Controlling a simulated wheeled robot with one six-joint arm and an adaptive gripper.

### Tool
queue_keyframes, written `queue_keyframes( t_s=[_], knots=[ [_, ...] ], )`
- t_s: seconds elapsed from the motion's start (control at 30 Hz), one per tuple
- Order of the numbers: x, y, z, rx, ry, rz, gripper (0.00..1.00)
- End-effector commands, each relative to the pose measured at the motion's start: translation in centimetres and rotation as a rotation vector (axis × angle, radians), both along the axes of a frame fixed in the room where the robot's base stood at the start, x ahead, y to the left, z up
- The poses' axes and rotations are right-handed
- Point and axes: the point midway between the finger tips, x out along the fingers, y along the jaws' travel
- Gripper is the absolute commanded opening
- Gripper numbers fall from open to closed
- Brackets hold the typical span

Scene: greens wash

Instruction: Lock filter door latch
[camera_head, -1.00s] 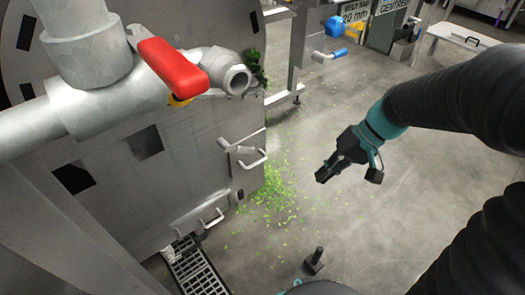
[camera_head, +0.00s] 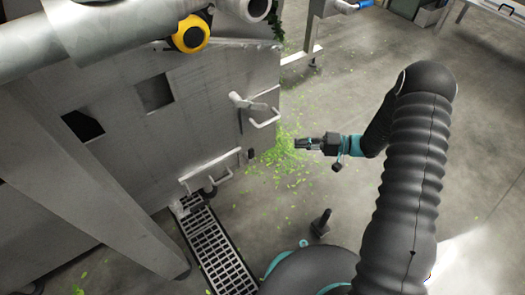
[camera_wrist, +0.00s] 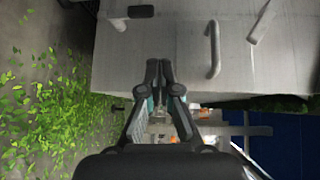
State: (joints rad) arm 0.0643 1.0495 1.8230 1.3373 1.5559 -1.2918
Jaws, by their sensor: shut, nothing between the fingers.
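The grey metal filter door (camera_head: 200,110) stands at the left in the head view. Near its right edge are a U-shaped handle (camera_head: 266,117) and a short pale lever (camera_head: 240,98) just above it, which looks like the latch. In the wrist view the handle (camera_wrist: 213,50) and the pale lever (camera_wrist: 262,22) are upper right of the fingers, with the lever slanted. My gripper (camera_head: 297,143) is shut and empty, to the right of the door and lower than the handle, apart from both. Whether the latch is engaged cannot be told.
Green leaf scraps (camera_head: 285,160) litter the floor beneath my gripper. A lower handle (camera_head: 206,175) and a floor drain grate (camera_head: 215,250) are below the door. A pipe with a yellow-ringed knob (camera_head: 191,34) runs above. The floor at right is open.

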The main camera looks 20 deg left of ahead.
Motion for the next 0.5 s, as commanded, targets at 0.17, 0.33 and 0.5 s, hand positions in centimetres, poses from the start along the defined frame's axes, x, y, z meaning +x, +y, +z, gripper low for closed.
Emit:
queue_keyframes(
  t_s=[0.17, 0.33, 0.5],
  knots=[
    [0.6, 0.1, -3.4, 0.061, -0.003, -0.060, 0.00],
    [0.8, 0.1, -4.3, 0.079, -0.008, -0.080, 0.00],
    [0.8, 0.1, -4.3, 0.079, -0.008, -0.080, 0.00]
  ],
)
